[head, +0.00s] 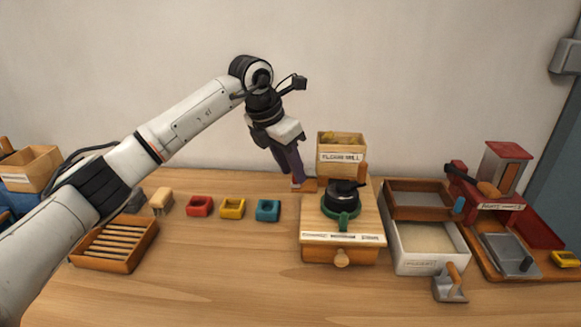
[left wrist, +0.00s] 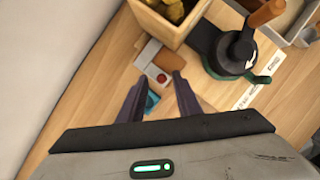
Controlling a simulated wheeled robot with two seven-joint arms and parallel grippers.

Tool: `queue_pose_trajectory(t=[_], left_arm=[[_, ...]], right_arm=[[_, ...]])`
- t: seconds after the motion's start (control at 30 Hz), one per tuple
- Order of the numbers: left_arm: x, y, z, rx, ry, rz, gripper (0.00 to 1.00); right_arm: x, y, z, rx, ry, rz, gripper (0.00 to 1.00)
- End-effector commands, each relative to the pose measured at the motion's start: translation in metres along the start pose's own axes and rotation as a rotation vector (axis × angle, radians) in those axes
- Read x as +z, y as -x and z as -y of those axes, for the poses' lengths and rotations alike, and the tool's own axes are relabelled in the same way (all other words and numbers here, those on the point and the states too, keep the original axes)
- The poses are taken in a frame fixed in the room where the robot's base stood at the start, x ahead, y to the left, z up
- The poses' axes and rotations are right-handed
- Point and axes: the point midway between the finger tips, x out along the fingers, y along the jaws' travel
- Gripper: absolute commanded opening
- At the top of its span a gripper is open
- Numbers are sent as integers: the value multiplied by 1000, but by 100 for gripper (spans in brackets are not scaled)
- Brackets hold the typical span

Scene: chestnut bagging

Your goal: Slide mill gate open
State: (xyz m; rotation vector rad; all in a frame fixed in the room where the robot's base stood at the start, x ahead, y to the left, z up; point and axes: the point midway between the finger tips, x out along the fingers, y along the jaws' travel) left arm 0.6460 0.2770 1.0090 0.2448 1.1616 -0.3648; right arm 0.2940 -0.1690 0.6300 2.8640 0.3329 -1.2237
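The mill (head: 341,220) is a wooden box with a labelled hopper (head: 340,155) on top, a black crank housing and a front drawer with a round knob. At its left side sits a small brown tab with a grey and red end (left wrist: 154,66), which looks like the gate; its brown part (head: 309,185) also shows in the head view. My left gripper (head: 297,184) points down beside the mill's left side. In the left wrist view its two dark fingers (left wrist: 160,82) are apart, with the tab's red end just beyond the tips. Contact cannot be told. My right gripper is not in view.
Red (head: 199,206), yellow (head: 232,208) and teal (head: 267,210) small blocks lie left of the mill. A slatted wooden tray (head: 116,258) is further left. A white bin (head: 425,268) and a red-topped machine (head: 505,165) stand right.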

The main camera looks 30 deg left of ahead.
Motion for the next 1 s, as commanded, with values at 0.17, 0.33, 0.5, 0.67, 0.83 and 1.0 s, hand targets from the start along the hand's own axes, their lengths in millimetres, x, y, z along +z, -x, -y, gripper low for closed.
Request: queue_pose_trajectory(t=[0.17, 0.33, 0.5, 0.67, 0.83, 1.0], left_arm=[[1, 20, -1, 3, 0, 5, 31], [1, 55, -1, 4, 0, 6, 31], [0, 85, -1, 3, 1, 4, 31], [0, 100, -1, 2, 1, 2, 31], [0, 103, -1, 1, 1, 0, 31], [0, 103, -1, 1, 1, 0, 31]], right_arm=[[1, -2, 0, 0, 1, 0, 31], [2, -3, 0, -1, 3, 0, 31], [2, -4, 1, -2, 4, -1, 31], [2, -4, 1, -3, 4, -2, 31], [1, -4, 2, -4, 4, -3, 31], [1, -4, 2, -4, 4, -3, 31]])
